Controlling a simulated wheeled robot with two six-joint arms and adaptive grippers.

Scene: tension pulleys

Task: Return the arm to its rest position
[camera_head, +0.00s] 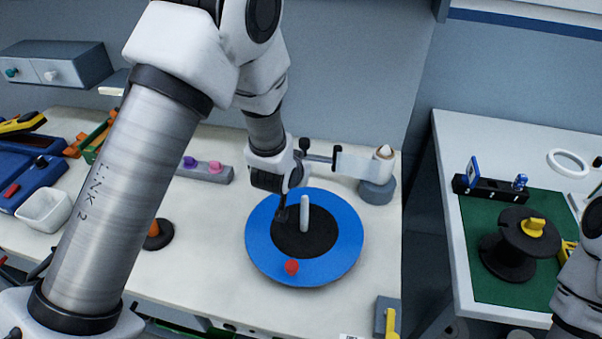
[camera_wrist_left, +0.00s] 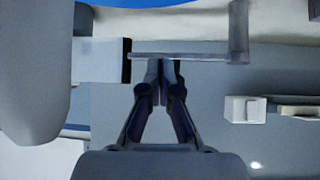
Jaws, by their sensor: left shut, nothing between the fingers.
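My left arm crosses the head view from the lower left and reaches over the table. Its gripper (camera_head: 281,214) is shut and empty, and appears over or just above the black centre of a blue disc (camera_head: 345,245). In the left wrist view the fingers (camera_wrist_left: 160,64) are together with nothing between them. A thin grey bar (camera_wrist_left: 195,57) crosses just past the fingertips there; I cannot tell whether they touch. Part of my right arm shows at the lower right edge, with its gripper out of view.
A pale peg (camera_head: 305,213) and red knob (camera_head: 292,267) stand on the disc. A tension arm on a round grey base (camera_head: 377,191) is close right of my wrist. Blue bins (camera_head: 30,183) lie left. A second table holds a black spool (camera_head: 508,250) on a green mat.

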